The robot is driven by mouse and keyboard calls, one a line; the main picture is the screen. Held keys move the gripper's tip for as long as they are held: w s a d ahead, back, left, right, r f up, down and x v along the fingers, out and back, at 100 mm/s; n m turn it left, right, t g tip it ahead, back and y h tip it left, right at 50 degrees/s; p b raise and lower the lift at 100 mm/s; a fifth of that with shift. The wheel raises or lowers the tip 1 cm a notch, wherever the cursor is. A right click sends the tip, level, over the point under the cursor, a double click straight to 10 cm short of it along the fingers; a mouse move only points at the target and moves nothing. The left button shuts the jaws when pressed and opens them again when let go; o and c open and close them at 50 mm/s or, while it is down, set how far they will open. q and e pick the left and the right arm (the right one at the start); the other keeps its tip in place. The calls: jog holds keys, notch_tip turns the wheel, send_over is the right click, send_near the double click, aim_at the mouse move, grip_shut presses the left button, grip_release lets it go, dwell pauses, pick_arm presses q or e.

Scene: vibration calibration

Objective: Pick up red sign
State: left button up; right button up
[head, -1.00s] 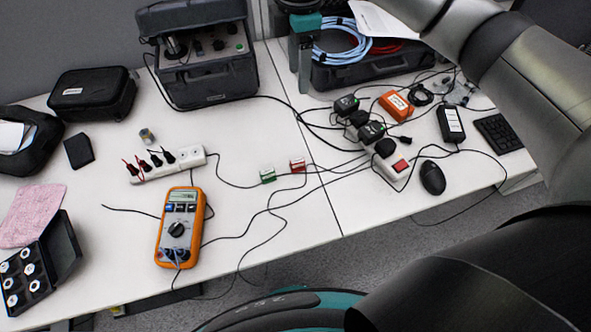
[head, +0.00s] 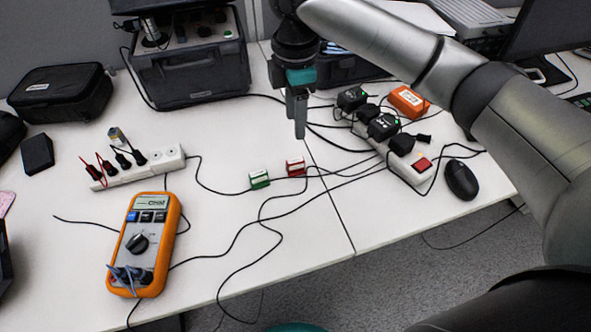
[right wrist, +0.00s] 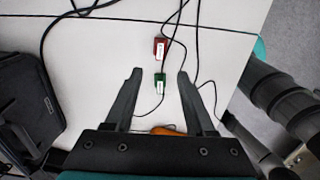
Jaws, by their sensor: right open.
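The red sign (head: 295,166) is a small red block with a white label, lying on the white table near the middle in the head view. It also shows in the right wrist view (right wrist: 160,47), beyond the fingertips. A similar green sign (head: 259,179) lies just to its left. It shows between and a little beyond my fingers in the right wrist view (right wrist: 159,83). My right gripper (head: 299,136) points down above the table, above and behind the red sign in the head view. It is open and empty and touches neither sign. My left gripper is not in view.
Black cables run across the table beside both signs. An orange multimeter (head: 143,246) lies at the front left, and a white power strip (head: 150,170) behind it. Another strip with black adapters (head: 383,126) and a black mouse (head: 461,180) are to the right. A black case (head: 192,76) stands behind.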

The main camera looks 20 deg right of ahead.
jog(key=b, duration=0.2)
send_over(296, 161)
notch_tip(296, 161, down, 6)
jog(key=shift+r, duration=0.15)
jog(key=shift+f+b, duration=0.85)
jog(key=shift+f, duration=1.6)
jog(key=shift+f+b, duration=0.6)
jog(key=shift+f, duration=0.8)
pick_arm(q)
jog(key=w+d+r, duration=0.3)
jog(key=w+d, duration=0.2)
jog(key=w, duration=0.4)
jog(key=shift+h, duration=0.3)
pick_arm(e)
grip_shut()
